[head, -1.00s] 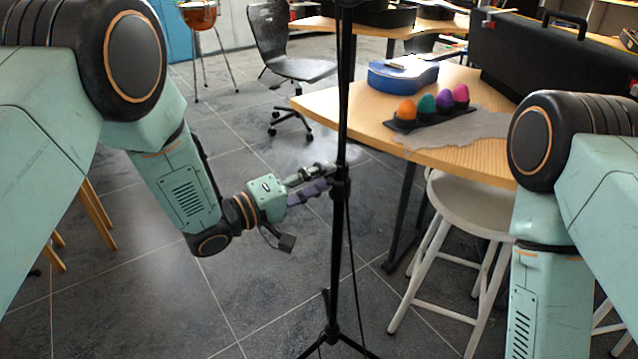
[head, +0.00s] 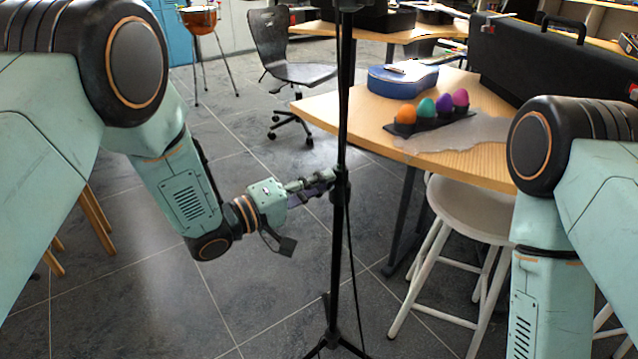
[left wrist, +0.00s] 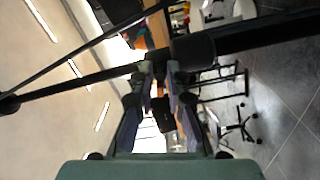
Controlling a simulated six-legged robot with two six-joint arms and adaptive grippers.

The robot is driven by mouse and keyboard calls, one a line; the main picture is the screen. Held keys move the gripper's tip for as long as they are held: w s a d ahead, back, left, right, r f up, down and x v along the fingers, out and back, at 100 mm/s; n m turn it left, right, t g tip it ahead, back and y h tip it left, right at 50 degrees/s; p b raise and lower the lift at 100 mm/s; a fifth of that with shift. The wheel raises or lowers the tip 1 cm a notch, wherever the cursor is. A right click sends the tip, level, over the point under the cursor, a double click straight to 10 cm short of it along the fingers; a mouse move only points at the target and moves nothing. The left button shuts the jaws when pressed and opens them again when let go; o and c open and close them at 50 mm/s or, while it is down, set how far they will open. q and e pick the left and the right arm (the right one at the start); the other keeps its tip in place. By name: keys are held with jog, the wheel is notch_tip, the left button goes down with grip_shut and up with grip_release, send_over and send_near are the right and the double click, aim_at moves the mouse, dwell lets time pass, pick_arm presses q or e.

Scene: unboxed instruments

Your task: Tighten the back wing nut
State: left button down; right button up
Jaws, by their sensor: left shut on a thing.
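A black stand (head: 336,262) rises in the middle of the head view, with a collar (head: 341,188) partway up its pole. My left gripper (head: 331,177) reaches in from the left, its fingertips at this collar. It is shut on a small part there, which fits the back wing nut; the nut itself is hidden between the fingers. In the left wrist view the two fingers (left wrist: 160,72) meet the dark pole (left wrist: 75,88), beside the thicker collar (left wrist: 193,50). My right gripper is out of view; only its arm shows at the right.
A white stool (head: 468,208) stands at the right. A cable hangs along the pole.

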pick_arm(q)
jog(key=shift+m+p, duration=2.55)
jog(key=shift+m, duration=13.95)
jog(key=c, duration=1.3)
grip_release()
jog(key=shift+c, duration=0.2)
